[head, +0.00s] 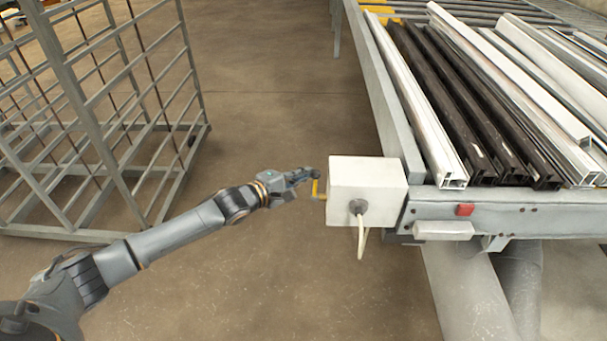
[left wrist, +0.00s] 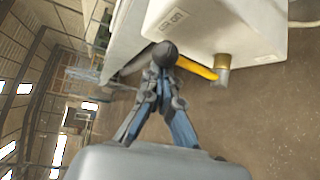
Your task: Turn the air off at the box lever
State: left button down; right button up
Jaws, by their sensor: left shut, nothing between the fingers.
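The white box (head: 366,190) is fixed at the left front corner of the bench. Its yellow lever (head: 316,190) sticks out of the box's left side. In the left wrist view the lever (left wrist: 197,67) runs from a brass fitting (left wrist: 222,76) toward my fingertips. My left gripper (head: 315,174) is shut and empty, with its tips right at the lever's free end. In the left wrist view the gripper (left wrist: 165,55) overlaps that end; I cannot tell whether they touch. A small label (left wrist: 174,19) is on the box. My right gripper is not in view.
The bench (head: 500,211) carries white and dark profiles (head: 465,110). A red button (head: 465,210) is on its front, and a pale cable (head: 361,240) hangs from the box. A grey rack (head: 85,130) stands at the left. The floor between is clear.

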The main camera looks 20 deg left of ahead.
pick_arm(q)
jog(key=shift+s+f, duration=0.1)
jog(key=s+d+f+m+t+h+b, duration=0.2)
jog(key=s+f+m+t+h+b, duration=0.3)
jog(key=b, duration=1.5)
jog(key=shift+s+d+f+m+t+h, duration=0.25)
jog(key=shift+s+f+m+h, duration=0.35)
jog(key=shift+s+f+m, duration=1.4)
jog(key=shift+w+r+m, duration=0.35)
jog(key=shift+w+m, duration=0.05)
jog(key=shift+r, duration=0.1)
